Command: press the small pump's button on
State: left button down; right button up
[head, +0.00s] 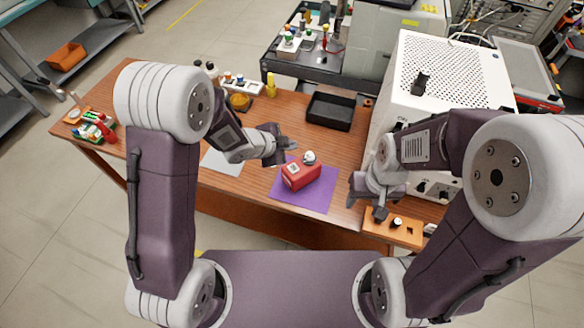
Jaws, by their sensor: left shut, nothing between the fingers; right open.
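A small red box-shaped device with a pale front panel, which looks like the small pump (303,176), sits on a purple mat (318,197) on the wooden table. A round white and dark piece (309,157) is on its top; I cannot make out which part is the button. My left gripper (288,144) is shut and empty, above and to the left of the pump, seemingly apart from it. My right gripper (367,208) is open and empty, to the right of the mat near the table's front edge.
A large white perforated machine (400,105) stands at the right. A black tray (331,110) lies behind the pump. A wooden block with round holders (393,229) is below my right gripper. A white sheet (221,164) lies left of the mat. Bottles (271,86) stand at the back.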

pick_arm(q)
jog(key=b, duration=0.8)
send_near(295, 166)
jog(key=w+d, duration=0.1)
jog(key=w+d+f, duration=0.2)
jog(key=w, duration=0.1)
jog(key=shift+d+f, duration=0.25)
jog(key=shift+s, duration=0.1)
dwell(1.2)
jog(key=shift+f+b, duration=0.45)
jog(key=shift+b, duration=0.05)
jog(key=shift+f+b, duration=0.8)
jog(key=shift+f, duration=0.05)
dwell(0.6)
dwell(0.3)
jog(key=shift+r+p, duration=1.25)
jog(key=shift+r, duration=0.1)
